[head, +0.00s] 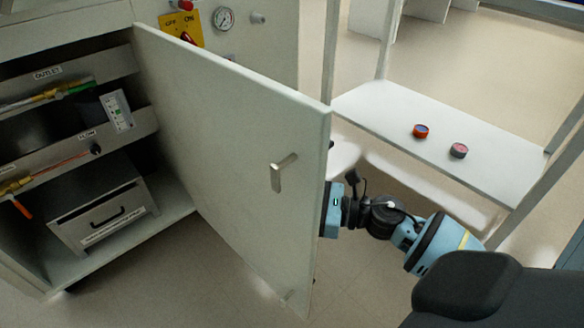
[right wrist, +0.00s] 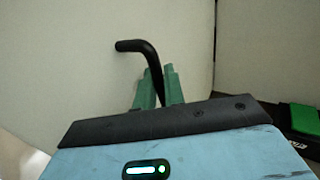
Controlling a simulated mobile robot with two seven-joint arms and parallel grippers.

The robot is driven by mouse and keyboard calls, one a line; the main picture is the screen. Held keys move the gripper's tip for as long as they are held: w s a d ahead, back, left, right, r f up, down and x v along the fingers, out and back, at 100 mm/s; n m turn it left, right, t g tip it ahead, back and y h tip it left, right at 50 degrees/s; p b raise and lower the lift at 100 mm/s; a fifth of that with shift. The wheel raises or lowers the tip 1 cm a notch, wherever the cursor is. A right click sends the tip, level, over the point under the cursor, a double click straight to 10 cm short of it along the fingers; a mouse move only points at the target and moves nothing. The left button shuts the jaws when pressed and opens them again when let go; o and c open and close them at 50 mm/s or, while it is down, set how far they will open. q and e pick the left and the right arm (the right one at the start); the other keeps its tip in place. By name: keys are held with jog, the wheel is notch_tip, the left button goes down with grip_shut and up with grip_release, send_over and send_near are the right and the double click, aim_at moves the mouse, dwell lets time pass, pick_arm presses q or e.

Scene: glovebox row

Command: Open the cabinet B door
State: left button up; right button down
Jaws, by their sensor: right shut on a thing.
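A pale cabinet door (head: 225,150) stands wide open in the head view, hinged at its left edge, with the cabinet interior showing to its left. No letter B is readable on it. A metal handle (head: 283,172) is on the face toward me. My right arm reaches behind the door's free edge, so its fingertips are hidden in the head view. In the right wrist view my right gripper (right wrist: 158,88) has its green fingers shut on a black bent handle (right wrist: 136,46) against a pale panel (right wrist: 60,70). My left gripper is not in view.
The cabinet holds an outlet rail (head: 70,84), a flow rail (head: 70,160) and a drawer box (head: 103,215). A gauge (head: 224,19) is on the panel behind. Floor below the door is clear.

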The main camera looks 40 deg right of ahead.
jog(key=c, duration=1.6)
grip_release()
jog(key=shift+c, duration=0.2)
jog(key=p+v, duration=0.1)
jog(key=v, duration=0.7)
jog(key=shift+w+r, duration=0.1)
